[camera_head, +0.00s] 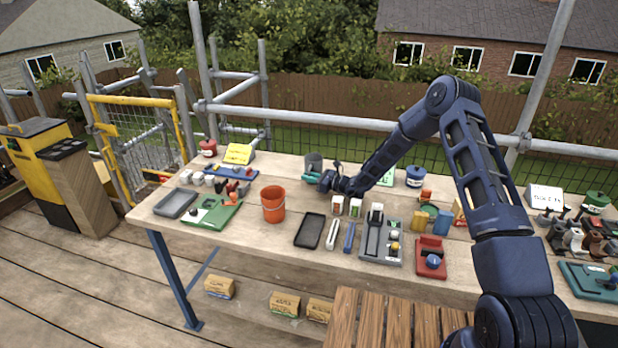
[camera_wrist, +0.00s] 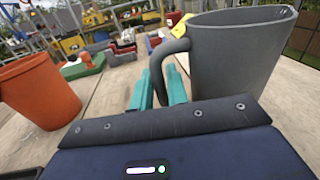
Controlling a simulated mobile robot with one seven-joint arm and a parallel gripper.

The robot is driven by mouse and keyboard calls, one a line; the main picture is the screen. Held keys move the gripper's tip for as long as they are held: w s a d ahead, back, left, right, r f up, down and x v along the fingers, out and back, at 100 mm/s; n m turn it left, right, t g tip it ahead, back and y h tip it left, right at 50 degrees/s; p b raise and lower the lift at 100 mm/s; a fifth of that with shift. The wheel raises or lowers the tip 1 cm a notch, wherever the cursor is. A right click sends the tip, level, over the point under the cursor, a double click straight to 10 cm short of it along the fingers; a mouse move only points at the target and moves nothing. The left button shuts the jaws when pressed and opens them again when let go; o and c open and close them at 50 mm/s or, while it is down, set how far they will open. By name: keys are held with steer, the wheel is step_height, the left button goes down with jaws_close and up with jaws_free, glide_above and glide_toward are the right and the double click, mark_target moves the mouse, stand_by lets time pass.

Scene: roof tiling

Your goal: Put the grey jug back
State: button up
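The grey jug (camera_wrist: 235,55) fills the right of the wrist view, upright, with its handle toward the left. In the head view the jug (camera_head: 314,161) is at the back of the table, just behind my gripper (camera_head: 318,180). The teal fingers of my gripper (camera_wrist: 160,88) stand close on either side of the jug's handle, with little gap between them. The gripper looks shut on the handle. The jug's base is partly hidden behind my gripper, so I cannot tell whether it rests on the table.
An orange bucket (camera_head: 273,204) stands front left of the jug; it also shows in the wrist view (camera_wrist: 38,90). A dark tray (camera_head: 309,231) lies nearer the front. A blue pot (camera_head: 414,176) and small boxes stand to the right. A green board (camera_head: 211,213) lies left.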

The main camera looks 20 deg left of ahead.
steer(key=shift+o, duration=1.3)
steer(key=shift+r, duration=0.15)
steer(key=d, duration=0.4)
steer(key=s+d, duration=0.1)
steer(key=d, duration=0.3)
steer(key=s+d, duration=0.1)
steer(key=d, duration=0.3)
steer(key=s+d+r+n+g+h, duration=0.3)
steer(key=s+d+r+n, duration=0.35)
steer(key=r, duration=0.45)
steer(key=s+d+r+n+g+h, duration=0.2)
steer(key=s+d+r+n+h, duration=0.1)
steer(key=s+d+r+n, duration=0.55)
steer(key=s+d+r+n+t+h, duration=0.1)
steer(key=s+d+r+t+h, duration=0.1)
steer(key=s+d+r+h, duration=0.2)
steer(key=s+d+r+n+t+h, duration=0.2)
steer(key=s+d+r+h, duration=0.2)
steer(key=s+d, duration=0.6)
steer(key=s+d+r+n+t+h, duration=0.1)
steer(key=s+d+r, duration=0.4)
steer(key=d, duration=1.1)
steer(key=s+t+h, duration=0.1)
steer(key=s+h, duration=0.1)
steer(key=shift+s+r+t+h, duration=0.35)
steer(key=shift+t+h, duration=0.05)
